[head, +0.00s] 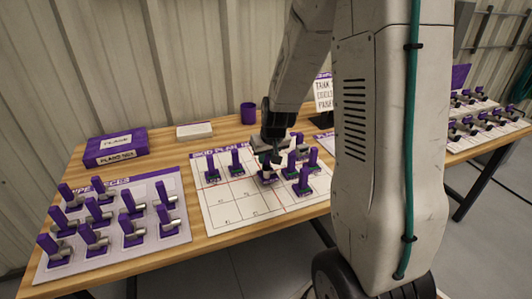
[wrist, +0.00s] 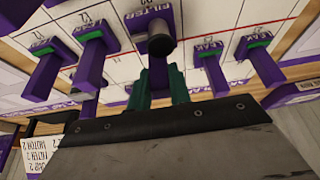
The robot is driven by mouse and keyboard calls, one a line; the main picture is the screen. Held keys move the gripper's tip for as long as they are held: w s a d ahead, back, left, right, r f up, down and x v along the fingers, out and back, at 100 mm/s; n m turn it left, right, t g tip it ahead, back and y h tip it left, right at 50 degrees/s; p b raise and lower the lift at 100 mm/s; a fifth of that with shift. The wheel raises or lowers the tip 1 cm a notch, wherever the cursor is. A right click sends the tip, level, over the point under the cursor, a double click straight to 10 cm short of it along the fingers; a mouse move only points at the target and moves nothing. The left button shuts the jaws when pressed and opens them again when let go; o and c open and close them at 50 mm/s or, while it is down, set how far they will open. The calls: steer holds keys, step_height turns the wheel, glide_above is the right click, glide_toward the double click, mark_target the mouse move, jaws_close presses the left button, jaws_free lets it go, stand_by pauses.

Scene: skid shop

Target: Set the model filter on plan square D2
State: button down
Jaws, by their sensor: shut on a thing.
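My gripper (head: 272,152) is over the white plan board (head: 229,201) in the head view. In the wrist view its green fingers (wrist: 162,88) are shut on the purple post of the model filter (wrist: 155,28), whose base reads FILTER. The filter has a dark round part on its post. In the head view the held piece (head: 267,176) is partly hidden by my gripper. It is at or close to the board; I cannot tell whether it touches, nor which square is under it.
Purple models stand close by on the board, including one at left (head: 212,170) and one at front right (head: 303,181). A pieces sheet (head: 70,255) with several models lies left. A purple box (head: 115,147), a pale block (head: 194,131) and a purple cup (head: 248,113) stand behind. The board's front left is clear.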

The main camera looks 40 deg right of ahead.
steer(key=shift+f, duration=0.85)
stand_by(0.7)
steer(key=c, duration=1.2)
jaws_free()
steer(key=shift+r, duration=0.2)
steer(key=shift+r, duration=0.45)
steer(key=shift+r, duration=0.1)
steer(key=shift+r, duration=3.35)
